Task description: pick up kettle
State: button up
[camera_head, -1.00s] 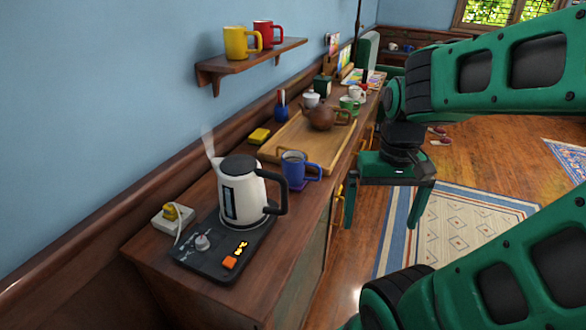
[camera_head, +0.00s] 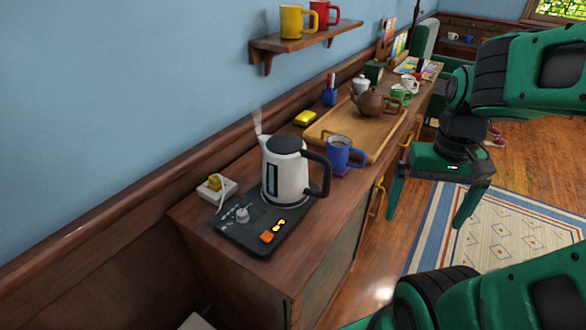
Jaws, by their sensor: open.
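The kettle (camera_head: 286,172) is white with a black lid and a black handle on its right side. It stands upright on a black base plate (camera_head: 243,234) with a knob and lit orange marks, near the front end of the wooden cabinet. Steam rises from its spout. My gripper (camera_head: 427,213) is open and empty, pointing down. It hangs over the floor side, to the right of the cabinet and apart from the kettle.
A blue mug (camera_head: 338,153) stands close behind the kettle's handle. Behind it are a wooden tray (camera_head: 322,133) and a brown teapot (camera_head: 372,103). A wall shelf (camera_head: 290,43) holds yellow and red mugs. A socket (camera_head: 217,189) with a plug sits left of the kettle. Floor right of the cabinet is open.

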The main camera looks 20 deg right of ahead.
aim_at(286, 156)
jog(key=u, duration=0.95)
jog(key=k, duration=0.4)
jog(key=z, duration=0.4)
